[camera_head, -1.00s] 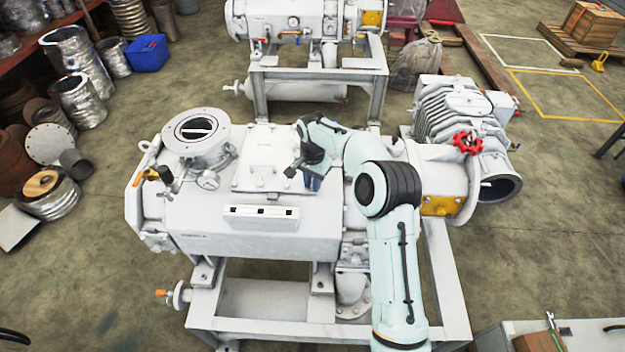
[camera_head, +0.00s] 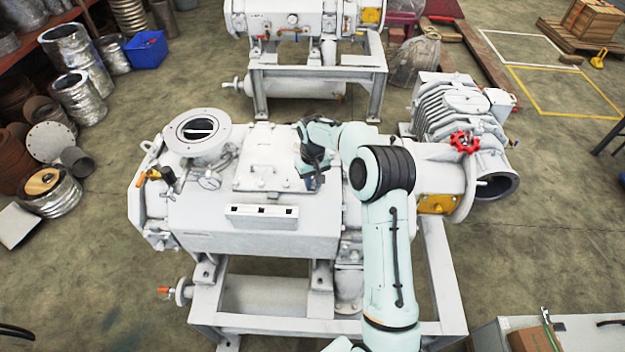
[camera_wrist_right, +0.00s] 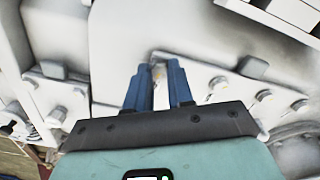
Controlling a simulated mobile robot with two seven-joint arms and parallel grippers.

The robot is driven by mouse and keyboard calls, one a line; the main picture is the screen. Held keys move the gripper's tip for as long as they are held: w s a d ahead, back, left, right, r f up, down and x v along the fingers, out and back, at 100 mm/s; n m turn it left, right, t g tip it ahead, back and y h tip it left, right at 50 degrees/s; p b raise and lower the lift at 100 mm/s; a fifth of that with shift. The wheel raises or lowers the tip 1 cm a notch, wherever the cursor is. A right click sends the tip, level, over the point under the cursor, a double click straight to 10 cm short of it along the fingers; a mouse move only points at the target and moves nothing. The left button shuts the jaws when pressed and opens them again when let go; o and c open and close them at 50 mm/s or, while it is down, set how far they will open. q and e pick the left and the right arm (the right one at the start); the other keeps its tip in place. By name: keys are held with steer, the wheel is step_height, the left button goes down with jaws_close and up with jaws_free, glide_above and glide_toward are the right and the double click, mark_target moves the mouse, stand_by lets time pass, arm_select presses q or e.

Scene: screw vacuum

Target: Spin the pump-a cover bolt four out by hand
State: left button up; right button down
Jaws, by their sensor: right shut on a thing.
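The near pump (camera_head: 200,215), a large white machine on a frame, carries a flat square cover (camera_head: 262,150) on top. My right gripper (camera_head: 313,184) is at the cover's right front corner, with its blue fingers pointing down. In the right wrist view, the fingers (camera_wrist_right: 158,78) are close together around a small pale thing (camera_wrist_right: 158,72), apparently the cover bolt. The fingers hide most of it, so its thread and how far it stands out cannot be seen. My left gripper is out of view.
A red handwheel (camera_head: 465,142) is to the right. A second pump (camera_head: 300,25) stands behind.

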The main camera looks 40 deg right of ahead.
steer(key=n, duration=0.3)
steer(key=shift+n, duration=0.4)
steer(key=n, duration=0.3)
steer(key=shift+f+n, duration=0.1)
steer(key=shift+n, duration=0.2)
steer(key=n, duration=0.3)
steer(key=shift+n, duration=0.3)
steer(key=n, duration=0.4)
steer(key=shift+n, duration=0.3)
steer(key=n, duration=0.3)
steer(key=shift+f+n, duration=0.1)
steer(key=shift+n, duration=0.2)
steer(key=n, duration=0.3)
steer(key=shift+n, duration=0.3)
steer(key=n, duration=0.3)
steer(key=shift+f+n, duration=0.1)
steer(key=shift+n, duration=2.2)
